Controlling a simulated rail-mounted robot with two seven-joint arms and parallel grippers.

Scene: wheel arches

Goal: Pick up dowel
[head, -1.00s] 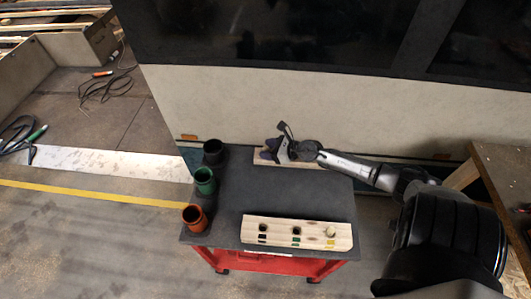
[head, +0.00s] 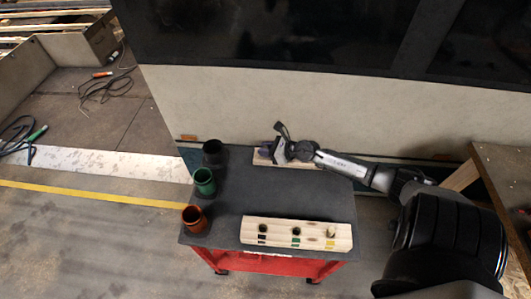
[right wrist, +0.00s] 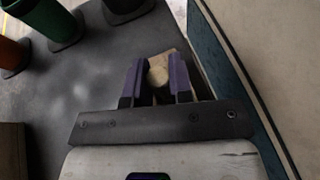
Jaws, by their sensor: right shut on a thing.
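My right gripper (head: 266,152) is at the back of the dark cart top, over a narrow wooden board (head: 301,163). In the right wrist view its purple fingers (right wrist: 155,80) are closed around a pale round wooden dowel (right wrist: 158,74), seen end-on between them. Wood of the back board shows just beyond the fingertips; I cannot tell whether the dowel still touches it. In the head view the gripper hides this dowel. A wooden block (head: 280,240) at the front has black, green and yellow marks. A pale peg (head: 331,231) stands by its yellow mark. My left gripper is not in view.
Black (head: 213,151), green (head: 204,181) and orange-red (head: 195,218) cups stand along the cart's left edge. The middle of the cart top (head: 270,193) is clear. A pale wall panel (head: 330,108) rises close behind the cart.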

